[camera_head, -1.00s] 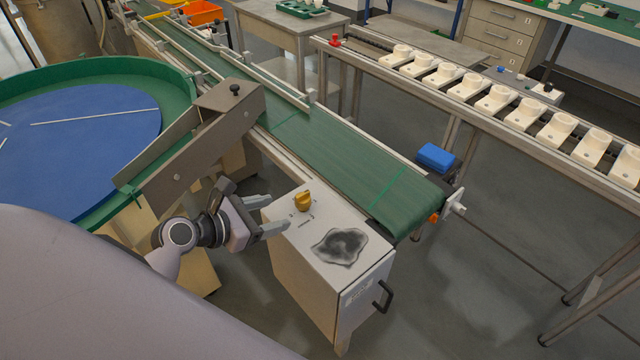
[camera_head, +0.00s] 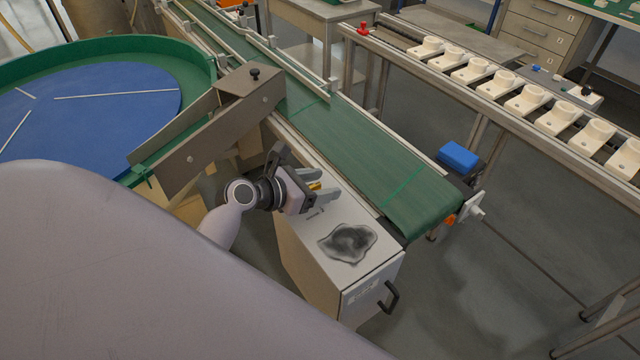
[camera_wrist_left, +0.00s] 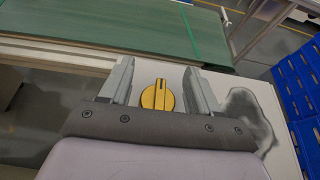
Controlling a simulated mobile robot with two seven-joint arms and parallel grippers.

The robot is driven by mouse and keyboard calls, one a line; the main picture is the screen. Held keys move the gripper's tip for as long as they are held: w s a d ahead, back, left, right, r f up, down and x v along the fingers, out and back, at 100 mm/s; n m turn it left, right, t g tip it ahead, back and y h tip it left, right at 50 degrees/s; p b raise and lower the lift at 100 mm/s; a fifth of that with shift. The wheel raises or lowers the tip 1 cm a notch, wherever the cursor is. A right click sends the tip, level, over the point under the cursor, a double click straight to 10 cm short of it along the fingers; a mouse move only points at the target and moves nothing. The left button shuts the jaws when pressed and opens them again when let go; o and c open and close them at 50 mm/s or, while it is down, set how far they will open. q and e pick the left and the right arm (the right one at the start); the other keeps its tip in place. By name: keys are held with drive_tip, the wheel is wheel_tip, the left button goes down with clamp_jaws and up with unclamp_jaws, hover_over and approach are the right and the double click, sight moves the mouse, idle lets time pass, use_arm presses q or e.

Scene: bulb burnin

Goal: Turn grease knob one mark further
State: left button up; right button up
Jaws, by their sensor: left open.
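The yellow grease knob (camera_head: 315,186) sits on top of the white cabinet (camera_head: 330,215) beside the conveyor. In the head view it is mostly hidden by my left gripper (camera_head: 331,193). In the left wrist view the knob (camera_wrist_left: 157,97) is round with a raised bar and a dark pointer line, pointing roughly away from the gripper. My left gripper (camera_wrist_left: 160,84) is open, with one finger on each side of the knob and a gap to each. The marks around the knob are mostly hidden. My right gripper is not in view.
A dark grease stain (camera_head: 347,243) lies on the cabinet top. The green conveyor belt (camera_head: 370,160) runs along the cabinet's far side. A metal chute (camera_head: 205,135) and a green-rimmed blue turntable (camera_head: 110,85) stand to the left. A blue box (camera_head: 458,156) is beyond the belt end.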

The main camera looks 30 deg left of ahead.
use_arm(q)
drive_tip(key=c, duration=0.9)
drive_tip(key=shift+c, duration=0.2)
drive_tip(key=shift+m+h, duration=0.3)
